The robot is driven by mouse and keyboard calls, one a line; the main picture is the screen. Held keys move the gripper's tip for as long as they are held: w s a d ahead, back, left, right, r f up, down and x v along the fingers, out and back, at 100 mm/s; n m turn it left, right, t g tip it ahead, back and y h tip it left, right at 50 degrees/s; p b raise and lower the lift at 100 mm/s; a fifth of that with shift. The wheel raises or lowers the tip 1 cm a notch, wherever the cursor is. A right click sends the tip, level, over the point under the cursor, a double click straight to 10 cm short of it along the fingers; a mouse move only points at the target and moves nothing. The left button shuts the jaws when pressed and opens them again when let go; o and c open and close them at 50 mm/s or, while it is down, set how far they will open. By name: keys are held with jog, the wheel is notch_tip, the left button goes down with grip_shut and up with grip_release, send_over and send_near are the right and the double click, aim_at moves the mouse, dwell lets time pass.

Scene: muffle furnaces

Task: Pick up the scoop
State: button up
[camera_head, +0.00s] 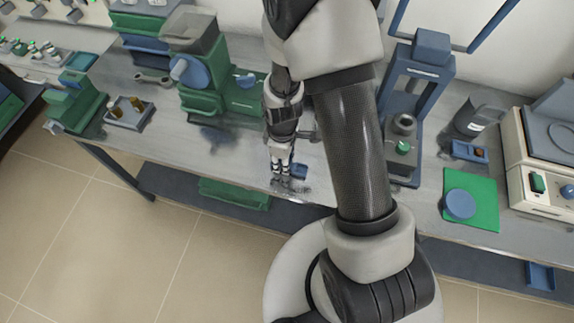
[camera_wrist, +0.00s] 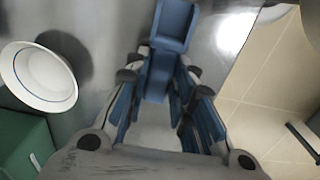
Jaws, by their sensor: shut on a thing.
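The blue scoop (camera_wrist: 173,28) shows in the wrist view between the fingers of my gripper (camera_wrist: 160,76), its square trough pointing away past the fingertips. My gripper is shut on the scoop's handle. In the head view my gripper (camera_head: 281,180) is low at the front edge of the bench, with the scoop (camera_head: 299,171) as a small blue piece just to its right. The fingers hide part of the handle. I cannot tell whether the scoop touches the bench top.
A white dish with a blue rim (camera_wrist: 40,76) lies left of the fingers in the wrist view. The green machine (camera_head: 205,95) stands left of my arm. A blue press-like frame (camera_head: 420,75) and a green mat with a blue disc (camera_head: 482,190) are to the right.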

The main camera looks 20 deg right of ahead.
notch_tip(320, 180, up, 20)
jog(key=p, duration=0.6)
jog(key=shift+p, duration=0.3)
jog(key=o, duration=0.3)
grip_shut()
jog(key=shift+w, duration=0.1)
